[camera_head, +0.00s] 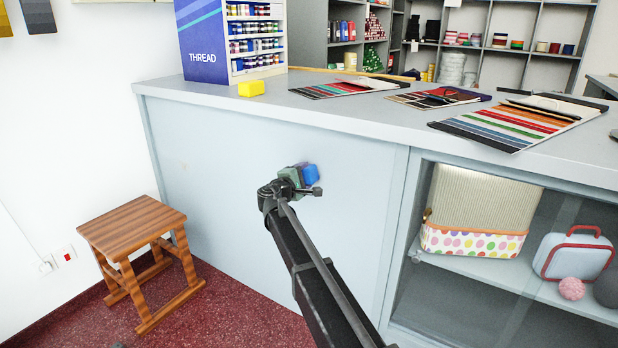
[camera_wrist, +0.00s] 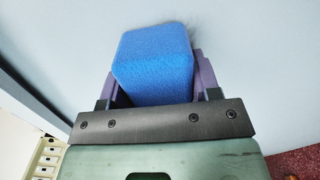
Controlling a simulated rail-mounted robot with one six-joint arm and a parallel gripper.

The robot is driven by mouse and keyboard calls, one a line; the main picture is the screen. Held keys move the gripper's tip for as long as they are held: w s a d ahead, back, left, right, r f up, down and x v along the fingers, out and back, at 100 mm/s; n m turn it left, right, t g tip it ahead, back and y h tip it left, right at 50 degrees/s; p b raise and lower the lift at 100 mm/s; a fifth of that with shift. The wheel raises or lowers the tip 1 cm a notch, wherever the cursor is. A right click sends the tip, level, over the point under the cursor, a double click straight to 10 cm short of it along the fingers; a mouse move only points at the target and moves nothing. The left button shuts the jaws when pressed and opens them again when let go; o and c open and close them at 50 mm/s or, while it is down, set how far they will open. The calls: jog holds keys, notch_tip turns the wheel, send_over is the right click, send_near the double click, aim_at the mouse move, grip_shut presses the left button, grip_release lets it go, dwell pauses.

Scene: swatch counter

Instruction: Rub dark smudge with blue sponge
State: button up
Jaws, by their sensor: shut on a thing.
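The blue sponge (camera_wrist: 155,65) is held between the two purple fingers of my gripper (camera_wrist: 152,88). In the head view, the sponge (camera_head: 310,174) is at the counter's pale blue front panel, with my gripper (camera_head: 297,178) on its left. The sponge's far end is at the panel and seems to touch it. A faint grey patch (camera_wrist: 207,38) shows on the panel beside the sponge's far end in the wrist view; I cannot tell whether it is the dark smudge or a shadow. In the head view, that area is hidden behind the gripper and sponge.
The counter's front panel (camera_head: 235,150) is clear around my gripper. A wooden stool (camera_head: 132,225) stands at left on red carpet. A yellow block (camera_head: 251,88), a thread display (camera_head: 232,40) and swatch cards (camera_head: 505,125) are on the countertop.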

aim_at(331, 177)
jog(key=shift+w+a, duration=0.55)
jog(key=shift+a, duration=0.3)
jog(key=shift+w+a, duration=0.55)
jog(key=shift+a, duration=0.25)
jog(key=shift+r, duration=0.2)
jog(key=shift+s+d, duration=0.5)
jog(key=shift+d, duration=0.4)
jog(key=shift+s+d, duration=0.5)
jog(key=shift+d, duration=0.4)
jog(key=shift+s+d, duration=0.75)
jog(key=shift+d, duration=0.4)
jog(key=shift+s+d, duration=0.7)
jog(key=shift+d, duration=0.45)
jog(key=shift+s+d, duration=0.75)
jog(key=shift+d, duration=0.4)
jog(key=shift+w, duration=0.1)
jog(key=shift+w, duration=0.1)
